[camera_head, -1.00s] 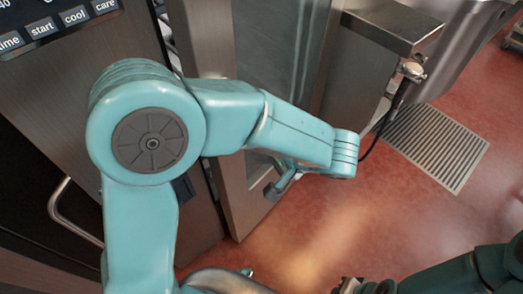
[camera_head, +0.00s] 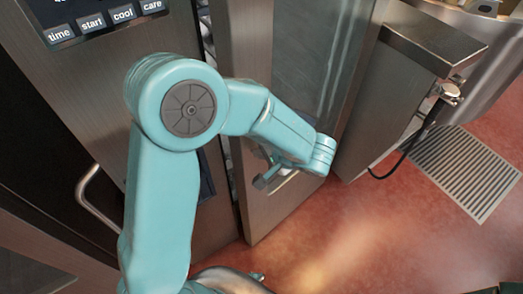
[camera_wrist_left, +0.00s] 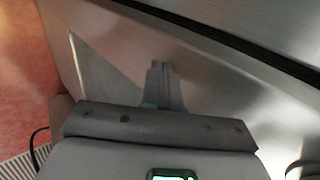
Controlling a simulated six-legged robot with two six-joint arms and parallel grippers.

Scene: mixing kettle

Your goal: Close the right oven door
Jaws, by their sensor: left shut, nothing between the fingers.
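The right oven door (camera_head: 257,100) is a steel-framed panel with a glass pane. It stands a little open, with a narrow dark gap along its left edge beside the control panel side. My left arm reaches across in front of it. My left gripper (camera_head: 267,180) is at the lower part of the door's face, shut and empty. In the left wrist view its fingers (camera_wrist_left: 163,72) are together and point at the brushed steel of the door (camera_wrist_left: 215,75). I cannot tell whether the tips touch it. My right gripper is out of view.
A control panel (camera_head: 92,22) with labelled buttons is at the upper left, above a curved handle (camera_head: 92,195). A steel cabinet (camera_head: 395,95) with a cable stands right of the door. A floor grate (camera_head: 465,170) lies farther right. Red floor (camera_head: 350,235) is open in front.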

